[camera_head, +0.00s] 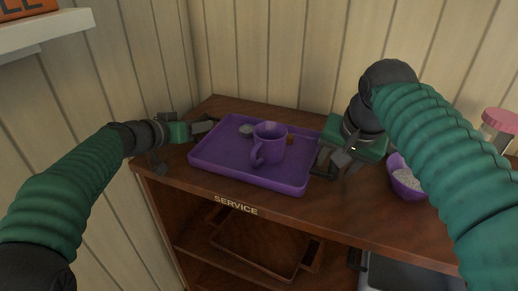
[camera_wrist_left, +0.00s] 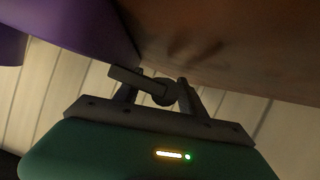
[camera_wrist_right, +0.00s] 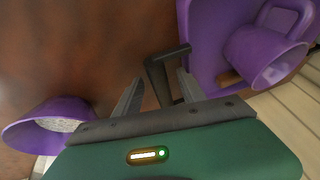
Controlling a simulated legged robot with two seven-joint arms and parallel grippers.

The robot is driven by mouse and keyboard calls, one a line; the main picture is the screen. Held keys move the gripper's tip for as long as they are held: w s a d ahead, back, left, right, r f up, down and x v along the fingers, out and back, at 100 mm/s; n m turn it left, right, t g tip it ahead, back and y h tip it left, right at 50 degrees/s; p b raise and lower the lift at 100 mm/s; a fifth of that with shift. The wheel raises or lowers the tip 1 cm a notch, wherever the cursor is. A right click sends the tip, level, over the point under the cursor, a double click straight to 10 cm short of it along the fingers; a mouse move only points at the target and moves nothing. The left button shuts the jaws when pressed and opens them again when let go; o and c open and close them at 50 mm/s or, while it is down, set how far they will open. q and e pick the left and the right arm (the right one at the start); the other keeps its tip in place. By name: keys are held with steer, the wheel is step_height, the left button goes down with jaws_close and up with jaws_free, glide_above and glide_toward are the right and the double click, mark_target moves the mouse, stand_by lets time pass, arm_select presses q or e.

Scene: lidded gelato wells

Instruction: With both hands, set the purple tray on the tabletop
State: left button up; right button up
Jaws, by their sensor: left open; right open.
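The purple tray (camera_head: 222,168) rests on the brown wooden tabletop (camera_head: 345,205), near its left end. I cannot tell whether the fingers touch the handles.
A purple bowl (camera_head: 400,180) with pale grains stands right of my right gripper, near a pink-lidded jar (camera_head: 498,125). A dark-framed rack (camera_head: 255,262) sits on the shelf below. A white shelf (camera_head: 45,30) juts out at upper left. Plank walls close the back.

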arm_select(q)
steer(key=shift+c, duration=0.5)
arm_select(e)
steer(key=shift+c, duration=0.5)
arm_select(q)
jaws_close()
arm_select(e)
jaws_close()
arm_select(q)
steer(key=shift+r, duration=0.1)
arm_select(e)
steer(key=shift+r, duration=0.1)
